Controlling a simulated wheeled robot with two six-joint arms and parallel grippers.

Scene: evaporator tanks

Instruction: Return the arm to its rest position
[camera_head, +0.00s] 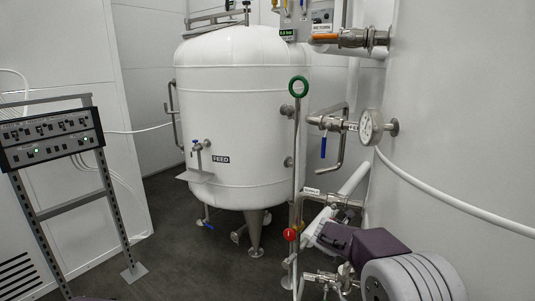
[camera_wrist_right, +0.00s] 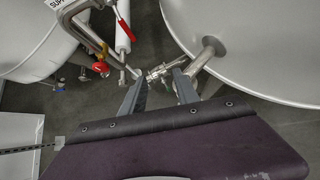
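My right arm comes in at the lower right of the head view, with a purple link and a grey ribbed joint. My right gripper (camera_wrist_right: 158,82) shows in the right wrist view with its two grey fingers spread apart. A steel pipe fitting (camera_wrist_right: 160,70) appears beyond the fingertips, in the gap between them; I cannot tell whether they touch it. Nothing is seen held. In the head view the right fingers are hard to make out among the low pipes. My left arm and gripper are not in view.
A white feed tank (camera_head: 236,110) stands mid-view. A large white vessel (camera_head: 455,110) with a gauge (camera_head: 370,126) fills the right. A red valve handle (camera_head: 290,234) and a labelled pipe (camera_head: 335,198) are close to my right arm. A control panel (camera_head: 50,137) stands left; the floor (camera_head: 185,250) between is clear.

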